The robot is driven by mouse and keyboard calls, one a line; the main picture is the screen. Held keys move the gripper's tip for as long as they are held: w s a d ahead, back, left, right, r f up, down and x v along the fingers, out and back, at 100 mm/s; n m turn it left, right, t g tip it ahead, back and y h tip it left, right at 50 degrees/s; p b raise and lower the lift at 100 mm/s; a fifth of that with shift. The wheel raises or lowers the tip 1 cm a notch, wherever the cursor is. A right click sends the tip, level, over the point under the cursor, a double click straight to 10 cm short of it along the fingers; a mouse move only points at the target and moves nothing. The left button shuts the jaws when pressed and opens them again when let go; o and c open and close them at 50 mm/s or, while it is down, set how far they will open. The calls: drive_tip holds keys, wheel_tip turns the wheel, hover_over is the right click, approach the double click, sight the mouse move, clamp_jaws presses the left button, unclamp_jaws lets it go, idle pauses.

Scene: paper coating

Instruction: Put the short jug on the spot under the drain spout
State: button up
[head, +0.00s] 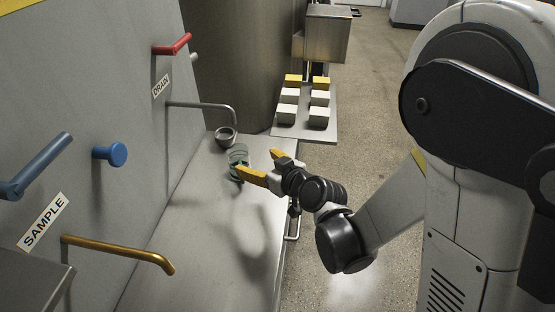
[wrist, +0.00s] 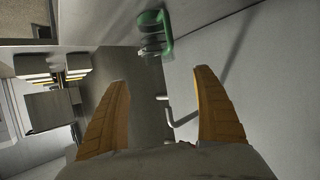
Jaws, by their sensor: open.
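A small clear jug with a green handle (head: 238,156) stands on the metal counter, just beyond the tip of one finger of my gripper (head: 257,162). In the wrist view the jug's green handle (wrist: 166,36) shows at the top, beyond the open fingertips (wrist: 162,78) and not between them. The gripper is open and empty. The grey drain spout (head: 205,105) comes out of the wall below the DRAIN label and bends down. A small round metal cup (head: 226,138) is at the counter's far end, below the spout's tip. I cannot tell whether contact exists between finger and jug.
A red lever (head: 172,45) sits above the DRAIN label. A brass spout (head: 120,251), blue lever (head: 38,166) and blue knob (head: 112,155) are on the near wall. A tray (head: 305,131) with white and yellow blocks is at the back right. The near counter is clear.

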drive_tip(key=s+d+r+m+g+h, duration=0.2)
drive_tip(key=s+d+r+m+h, duration=0.1)
drive_tip(key=s+d, duration=0.6)
drive_tip(key=s+d+r+m+g+h, duration=0.1)
drive_tip(key=s+d+r+m+h, duration=0.3)
drive_tip(key=s+d, duration=0.6)
drive_tip(key=d+r+h, duration=0.1)
drive_tip(key=d, duration=0.4)
drive_tip(key=shift+s+d+g, duration=0.15)
drive_tip(key=shift+d+g, duration=0.15)
drive_tip(key=shift+g, duration=0.1)
